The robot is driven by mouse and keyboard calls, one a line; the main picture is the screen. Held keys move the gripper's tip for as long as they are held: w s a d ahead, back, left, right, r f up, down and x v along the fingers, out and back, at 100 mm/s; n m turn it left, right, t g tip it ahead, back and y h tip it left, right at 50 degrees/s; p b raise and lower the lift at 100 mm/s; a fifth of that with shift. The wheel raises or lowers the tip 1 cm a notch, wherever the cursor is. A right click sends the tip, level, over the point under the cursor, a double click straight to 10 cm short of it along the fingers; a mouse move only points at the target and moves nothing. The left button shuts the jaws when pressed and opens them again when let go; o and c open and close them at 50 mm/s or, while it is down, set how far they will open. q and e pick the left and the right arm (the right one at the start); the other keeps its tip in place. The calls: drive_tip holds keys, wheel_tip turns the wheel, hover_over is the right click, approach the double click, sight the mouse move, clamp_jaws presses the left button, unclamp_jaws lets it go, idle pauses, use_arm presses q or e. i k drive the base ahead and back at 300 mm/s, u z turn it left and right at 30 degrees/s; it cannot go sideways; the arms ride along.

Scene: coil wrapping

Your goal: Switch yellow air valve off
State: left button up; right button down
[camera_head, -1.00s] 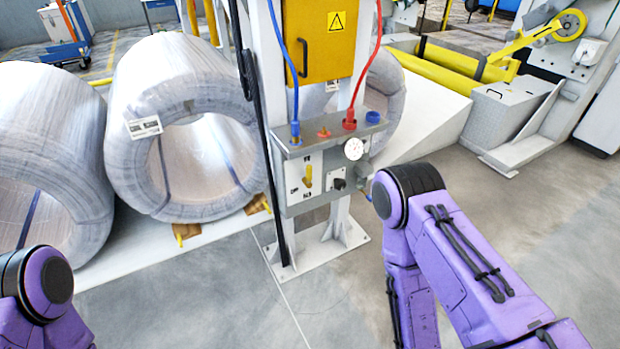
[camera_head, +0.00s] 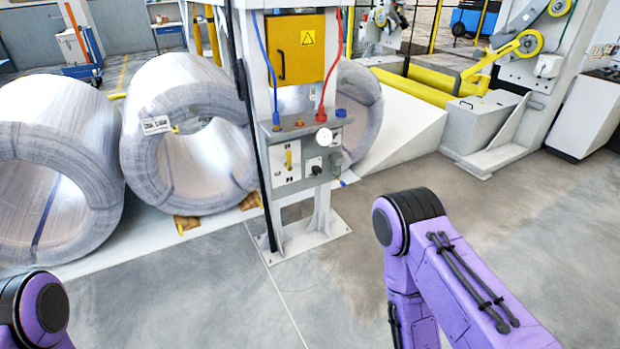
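The yellow air valve (camera_head: 288,160) is a small yellow lever on the light front plate of a grey control box (camera_head: 309,180). The lever stands roughly upright. The box is mounted on a white post, with a round gauge (camera_head: 323,139) and a black knob to the right of the lever. A blue hose and a red hose run into the top of the box. My purple arms show at the lower left and lower right, apart from the box. Neither of my grippers is in view.
Large wrapped coils (camera_head: 186,135) lie on a low white platform left of the post. A yellow cabinet (camera_head: 295,50) hangs above the box. The post's base plate (camera_head: 305,238) is bolted to the floor. Grey floor (camera_head: 330,300) in front is clear. Yellow rollers (camera_head: 412,86) stand at the back right.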

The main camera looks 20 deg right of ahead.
sight(289, 154)
drive_tip(key=k, duration=0.4)
drive_tip(key=z, duration=0.75)
drive_tip(key=i, duration=1.75)
drive_tip(key=u, duration=0.65)
drive_tip(key=i, duration=0.35)
drive_tip(key=u, duration=0.35)
